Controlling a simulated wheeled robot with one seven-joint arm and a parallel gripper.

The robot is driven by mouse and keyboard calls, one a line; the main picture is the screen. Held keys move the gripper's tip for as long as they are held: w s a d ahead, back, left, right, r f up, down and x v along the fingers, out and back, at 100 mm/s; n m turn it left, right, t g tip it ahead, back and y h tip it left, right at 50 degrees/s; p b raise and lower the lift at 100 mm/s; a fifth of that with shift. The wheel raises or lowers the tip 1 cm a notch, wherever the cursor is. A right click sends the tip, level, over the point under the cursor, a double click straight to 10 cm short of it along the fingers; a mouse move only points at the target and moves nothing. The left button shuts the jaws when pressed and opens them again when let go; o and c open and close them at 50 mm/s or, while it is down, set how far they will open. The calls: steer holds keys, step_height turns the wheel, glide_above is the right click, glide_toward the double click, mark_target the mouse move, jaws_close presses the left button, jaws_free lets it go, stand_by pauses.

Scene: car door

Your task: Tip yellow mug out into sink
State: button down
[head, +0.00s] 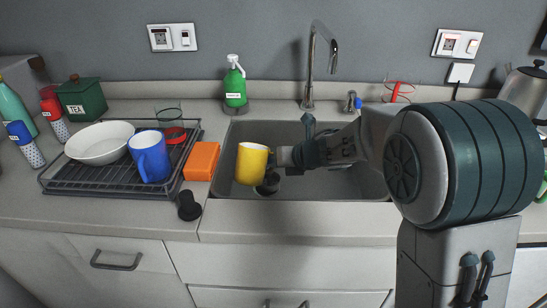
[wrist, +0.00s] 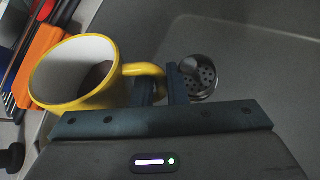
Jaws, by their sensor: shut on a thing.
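The yellow mug (head: 251,164) is held over the left part of the grey sink (head: 345,190) in the head view. It looks close to upright there. In the wrist view the yellow mug (wrist: 84,100) shows its white inside with a dark brown content low in it. My gripper (head: 283,157) comes from the right and is shut on the mug's handle; its fingers (wrist: 163,92) also show in the wrist view. The sink drain (wrist: 203,78) with its strainer lies below, beside the fingers. The mug hides part of the sink floor in the head view.
An orange sponge (head: 201,161) and a black stopper (head: 189,206) lie left of the sink. A dish rack (head: 60,187) holds a white bowl (head: 99,142), a blue mug (head: 150,156) and a glass. A tap (head: 310,60) and a green soap bottle (head: 235,85) stand behind.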

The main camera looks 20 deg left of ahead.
mark_target(267, 159)
steer(key=shift+w+r+p, duration=0.15)
steer(key=shift+w+p, duration=0.15)
steer(key=shift+p, duration=0.4)
steer(key=shift+s+a+r+m+g+p, duration=0.1)
steer(key=shift+s+m+g+p, duration=0.35)
steer(key=shift+p, duration=1.45)
steer(key=shift+s+m+g+p, duration=0.1)
steer(key=shift+m+g+p, duration=0.45)
steer(key=shift+p, duration=1.3)
steer(key=shift+s+a+r+m+g+p, duration=0.2)
steer(key=shift+g+p, duration=0.5)
steer(key=shift+p, duration=1.2)
steer(key=shift+s+d+f, duration=0.15)
steer(key=shift+f, duration=0.1)
steer(key=shift+r+y+p, duration=0.2)
steer(key=shift+y+p, duration=0.1)
steer(key=shift+p, duration=0.25)
steer(key=shift+s+r+m+g+y+p, duration=0.3)
steer(key=shift+m+g+p, duration=0.45)
steer(key=shift+p, duration=1.05)
steer(key=shift+s+r+m+g+p, duration=0.1)
steer(key=shift+s+m+g+p, duration=0.4)
steer(key=shift+g+p, duration=0.85)
steer(key=shift+s+r+m+g+y+p, duration=0.15)
steer(key=shift+r+m+g+y+p, duration=0.15)
steer(key=shift+m+p, duration=0.8)
steer(key=shift+s+r+g+y+p, duration=0.2)
steer(key=shift+r+g+y+p, duration=0.1)
steer(key=shift+g+p, duration=0.35)
steer(key=shift+f, duration=0.1)
